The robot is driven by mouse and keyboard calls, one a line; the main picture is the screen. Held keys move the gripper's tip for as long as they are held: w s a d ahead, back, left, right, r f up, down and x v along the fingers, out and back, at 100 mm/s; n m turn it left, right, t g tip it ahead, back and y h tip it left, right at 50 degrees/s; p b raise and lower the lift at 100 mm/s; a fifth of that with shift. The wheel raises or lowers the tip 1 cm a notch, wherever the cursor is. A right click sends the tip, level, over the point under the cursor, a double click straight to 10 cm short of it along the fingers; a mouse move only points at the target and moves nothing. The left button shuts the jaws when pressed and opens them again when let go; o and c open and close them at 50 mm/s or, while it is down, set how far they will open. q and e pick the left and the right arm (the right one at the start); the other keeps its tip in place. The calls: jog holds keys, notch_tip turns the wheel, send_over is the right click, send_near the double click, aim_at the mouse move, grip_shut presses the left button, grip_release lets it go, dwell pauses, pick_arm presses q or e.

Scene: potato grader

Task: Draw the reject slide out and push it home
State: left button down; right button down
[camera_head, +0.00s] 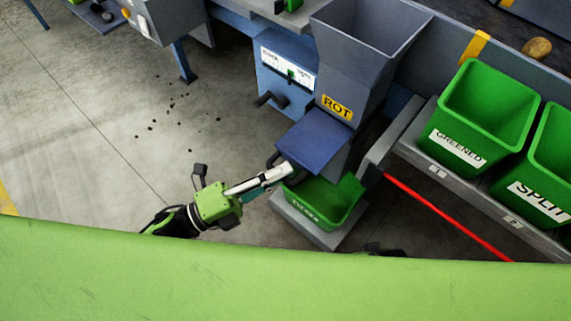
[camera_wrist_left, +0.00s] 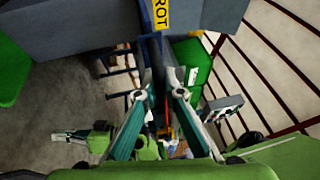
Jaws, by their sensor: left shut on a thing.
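The reject slide (camera_head: 315,140) is a flat blue plate that sticks out under the grey hopper marked ROT (camera_head: 355,60). A dark handle (camera_head: 272,160) shows at its front left edge. My left gripper (camera_head: 286,170) is at this front edge, its fingers shut on the handle, which they partly hide. In the left wrist view the two fingers (camera_wrist_left: 163,92) point at the dark blue edge below the ROT label (camera_wrist_left: 161,15). The grip itself is hard to make out there.
A green bin (camera_head: 325,205) stands on a grey base below the slide, partly under it. Green bins marked GREENED (camera_head: 490,105) and SPLIT (camera_head: 545,165) stand on a shelf at the right. A red bar (camera_head: 445,215) runs below the shelf. The floor (camera_head: 90,120) at left is open, with dark crumbs.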

pick_arm(q)
jog(key=shift+s+f, duration=0.1)
jog(key=shift+s, duration=0.05)
jog(key=c, duration=2.1)
grip_release()
jog(key=shift+c, duration=0.2)
jog(key=shift+s+a, duration=0.1)
jog(key=shift+a, duration=0.05)
jog(key=v, duration=1.2)
